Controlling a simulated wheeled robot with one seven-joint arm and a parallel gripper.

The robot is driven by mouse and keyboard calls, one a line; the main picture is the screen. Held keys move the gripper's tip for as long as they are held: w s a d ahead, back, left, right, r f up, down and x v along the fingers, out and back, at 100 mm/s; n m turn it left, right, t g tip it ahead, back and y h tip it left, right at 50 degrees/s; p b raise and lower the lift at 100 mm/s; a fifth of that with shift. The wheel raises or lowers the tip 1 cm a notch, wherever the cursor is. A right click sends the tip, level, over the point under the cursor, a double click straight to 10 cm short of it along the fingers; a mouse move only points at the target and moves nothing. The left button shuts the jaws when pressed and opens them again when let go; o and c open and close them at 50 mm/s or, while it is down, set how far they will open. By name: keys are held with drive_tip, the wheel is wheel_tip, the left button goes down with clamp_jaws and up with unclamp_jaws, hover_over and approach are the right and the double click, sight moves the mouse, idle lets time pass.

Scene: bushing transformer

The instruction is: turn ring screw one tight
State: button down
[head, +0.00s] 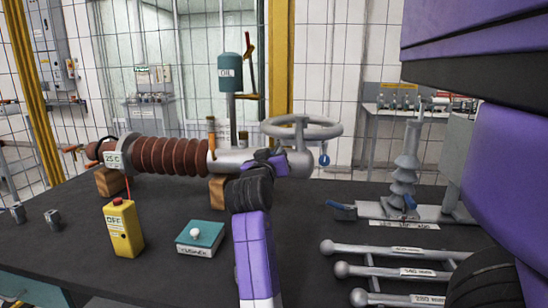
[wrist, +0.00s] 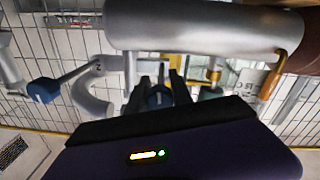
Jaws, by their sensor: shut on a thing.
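The bushing lies level on wooden blocks, with a brown ribbed part (head: 170,155) and a grey metal body (head: 232,160). My gripper (head: 277,158) is at the near side of the ring, by the body's end. In the wrist view my gripper (wrist: 158,92) is shut on a blue-headed ring screw (wrist: 158,99), mostly hidden between the dark fingers. A second blue-headed screw (head: 323,159) is at the ring's right side; it also shows in the wrist view (wrist: 44,90).
On the dark table (head: 170,215) stand a yellow box with a red button (head: 123,227) and a teal box with a white knob (head: 200,238).

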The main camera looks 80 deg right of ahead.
drive_tip(key=shift+f, duration=0.15)
drive_tip(key=c, duration=1.1)
unclamp_jaws()
drive_tip(key=shift+c, duration=0.2)
drive_tip(key=a, duration=0.7)
drive_tip(key=shift+s+a, duration=0.2)
drive_tip(key=shift+a, duration=0.2)
